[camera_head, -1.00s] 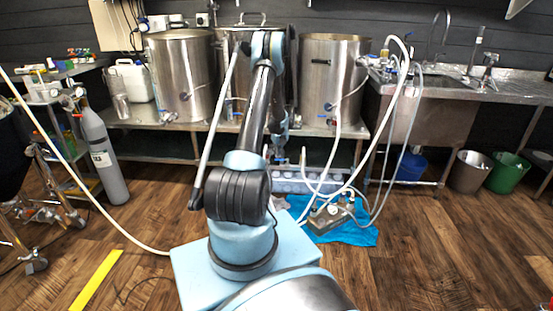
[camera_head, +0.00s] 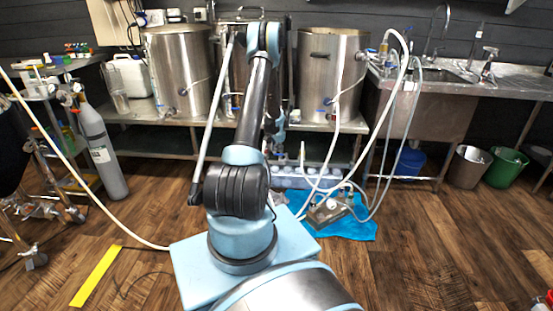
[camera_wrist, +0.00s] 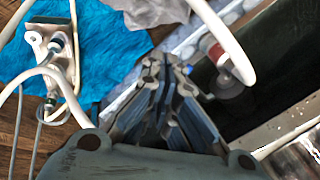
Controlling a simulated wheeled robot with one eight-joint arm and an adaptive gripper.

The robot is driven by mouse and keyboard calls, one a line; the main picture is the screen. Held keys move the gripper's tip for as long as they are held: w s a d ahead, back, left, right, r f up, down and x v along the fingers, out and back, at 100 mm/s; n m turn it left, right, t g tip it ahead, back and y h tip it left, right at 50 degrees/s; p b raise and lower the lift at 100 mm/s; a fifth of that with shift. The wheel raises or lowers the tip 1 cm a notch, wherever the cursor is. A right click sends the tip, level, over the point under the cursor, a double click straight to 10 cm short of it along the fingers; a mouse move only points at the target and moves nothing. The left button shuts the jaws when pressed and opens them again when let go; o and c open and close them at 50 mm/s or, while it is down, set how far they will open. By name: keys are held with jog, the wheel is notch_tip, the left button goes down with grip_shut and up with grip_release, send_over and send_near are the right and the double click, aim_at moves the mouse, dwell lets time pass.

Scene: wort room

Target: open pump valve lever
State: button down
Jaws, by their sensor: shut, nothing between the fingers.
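The metal pump (camera_head: 328,210) sits on a blue cloth (camera_head: 352,230) on the floor, right of my base, with white hoses running to it. In the wrist view the pump (camera_wrist: 62,55) is at the upper left on the crumpled cloth (camera_wrist: 112,35). My gripper (camera_wrist: 168,64) is shut and empty, pointing away from the wrist. It appears right of the pump and apart from it. A small blue piece (camera_wrist: 222,75) shows beside a red and white hose fitting (camera_wrist: 217,52), right of my fingertips. I cannot tell whether it is a lever. My arm mostly hides the gripper in the head view.
Steel kettles (camera_head: 330,75) stand on a metal bench (camera_head: 150,120) ahead. A white hose (camera_wrist: 225,40) curves close to the right of my gripper. A gas cylinder (camera_head: 101,150) stands at left. A sink (camera_head: 455,75) is at right.

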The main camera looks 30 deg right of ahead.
jog(key=w+d+f+n, duration=0.2)
jog(key=w+f+n, duration=0.1)
jog(key=f+n, duration=0.1)
jog(key=w+d+f+n+h, duration=0.1)
jog(key=w+f+n, duration=0.2)
jog(key=f+n, duration=0.2)
jog(key=shift+d+n, duration=0.35)
jog(key=shift+n, duration=0.95)
jog(key=shift+f, duration=0.1)
jog(key=shift+w+d, duration=0.2)
jog(key=shift+w, duration=0.5)
